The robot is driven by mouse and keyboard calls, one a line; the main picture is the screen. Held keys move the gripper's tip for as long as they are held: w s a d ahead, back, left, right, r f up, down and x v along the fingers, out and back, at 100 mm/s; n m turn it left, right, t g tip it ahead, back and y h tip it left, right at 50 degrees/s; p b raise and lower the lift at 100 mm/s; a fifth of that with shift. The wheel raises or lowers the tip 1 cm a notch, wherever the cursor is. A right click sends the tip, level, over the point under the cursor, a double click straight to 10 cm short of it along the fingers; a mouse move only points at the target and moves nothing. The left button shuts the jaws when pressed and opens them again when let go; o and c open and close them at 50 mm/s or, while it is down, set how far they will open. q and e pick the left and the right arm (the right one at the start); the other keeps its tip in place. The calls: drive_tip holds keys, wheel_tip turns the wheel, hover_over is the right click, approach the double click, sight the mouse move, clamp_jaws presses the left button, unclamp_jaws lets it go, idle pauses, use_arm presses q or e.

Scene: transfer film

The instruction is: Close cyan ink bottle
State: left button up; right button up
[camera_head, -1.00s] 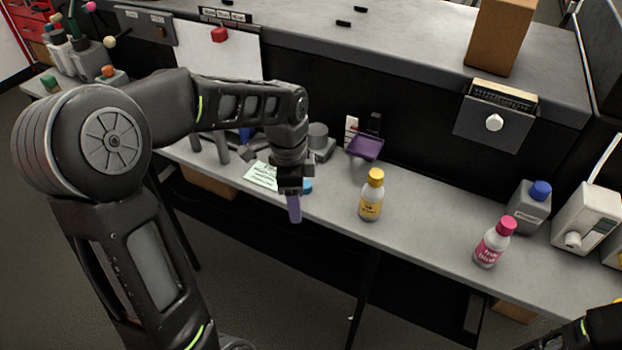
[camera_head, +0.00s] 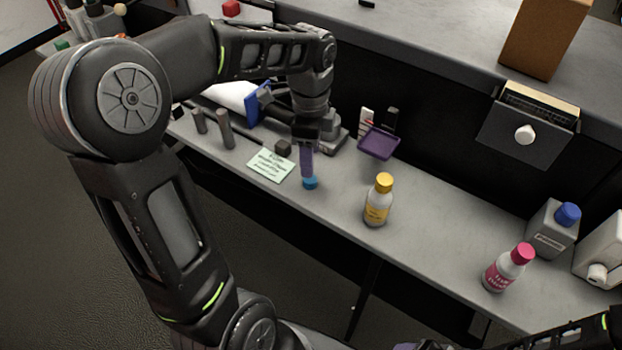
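A small cyan-blue cap (camera_head: 310,184) sits low on the narrow grey bench, near its front edge. My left gripper (camera_head: 307,176) points down with its purple fingers directly over the cap, at or very near its top. The fingers overlap in this view, so I cannot tell whether they grip it. No cyan ink bottle can be made out, and the gripper and arm cover part of the bench behind. At the bottom edge a purple tip (camera_head: 405,346) shows, apparently of my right gripper, mostly cut off.
A yellow-capped bottle (camera_head: 378,203) stands right of the cap, and a pink bottle (camera_head: 507,270) farther right. A blue-capped grey container (camera_head: 552,230) stands behind it. A pale green note (camera_head: 271,165) lies left of the cap. A purple tray (camera_head: 379,142) is behind. Bench between the bottles is clear.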

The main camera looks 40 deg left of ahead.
sight(310, 182)
use_arm(q)
drive_tip(key=shift+f, duration=0.85)
drive_tip(key=shift+f, duration=0.1)
wheel_tip(310, 182, down, 5)
drive_tip(key=shift+s+p, duration=0.1)
drive_tip(key=shift+p, duration=0.4)
clamp_jaws()
idle(0.3)
